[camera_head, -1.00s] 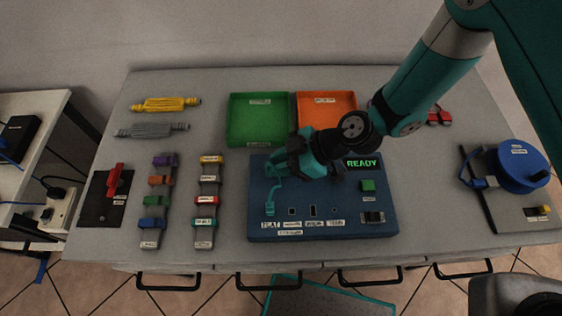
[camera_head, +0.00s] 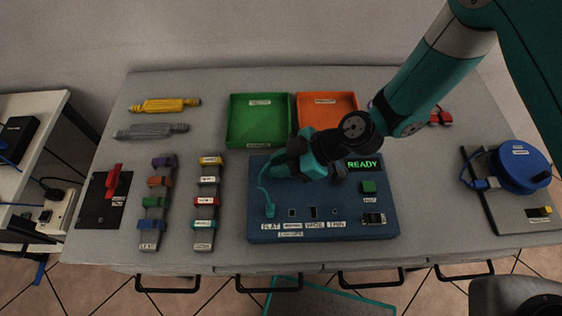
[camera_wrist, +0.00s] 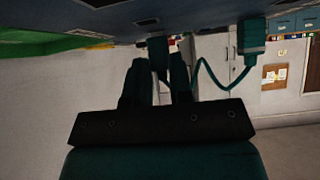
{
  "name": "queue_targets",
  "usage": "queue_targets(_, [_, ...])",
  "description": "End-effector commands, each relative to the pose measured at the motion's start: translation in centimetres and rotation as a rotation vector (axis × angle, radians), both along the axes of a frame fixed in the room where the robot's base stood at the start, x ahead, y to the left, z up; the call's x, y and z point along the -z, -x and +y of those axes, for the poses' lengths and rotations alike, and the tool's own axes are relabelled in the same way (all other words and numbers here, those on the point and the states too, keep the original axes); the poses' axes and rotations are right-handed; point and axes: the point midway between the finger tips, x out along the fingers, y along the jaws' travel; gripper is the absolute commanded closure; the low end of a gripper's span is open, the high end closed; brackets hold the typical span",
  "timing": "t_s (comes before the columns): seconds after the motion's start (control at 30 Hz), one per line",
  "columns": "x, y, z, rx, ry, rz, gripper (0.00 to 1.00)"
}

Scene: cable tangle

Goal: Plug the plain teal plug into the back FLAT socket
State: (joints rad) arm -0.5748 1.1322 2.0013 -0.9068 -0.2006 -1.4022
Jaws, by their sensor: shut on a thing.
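The board (camera_head: 330,225) is blue with a row of labelled front sockets. A teal plug (camera_head: 270,210) stands at the socket end marked FLAT in the front row, and a teal cable (camera_head: 263,188) runs from it up to my gripper (camera_head: 276,170). My gripper is over the board's back left part and hides the sockets there. In the wrist view, my gripper (camera_wrist: 155,75) is shut on a second teal plug (camera_wrist: 158,48), which is close to the board; I cannot tell if it is seated. The first plug also shows there (camera_wrist: 252,35).
A green tray (camera_head: 232,122) and an orange tray (camera_head: 302,98) lie behind the board. Racks of coloured clips (camera_head: 205,215) stand to its left. A blue reel (camera_head: 519,165) is at the right. The display (camera_head: 364,165) reads READY.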

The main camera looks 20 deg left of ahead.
Motion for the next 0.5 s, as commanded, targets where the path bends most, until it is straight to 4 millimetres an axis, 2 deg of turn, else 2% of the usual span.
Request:
queue_targets(0.03, [1.0, 0.4, -0.5, 0.0, 0.021, 0.011, 1.0])
queue_targets(0.5, [2.1, 0.3, -0.4, -0.001, 0.019, 0.009, 1.0])
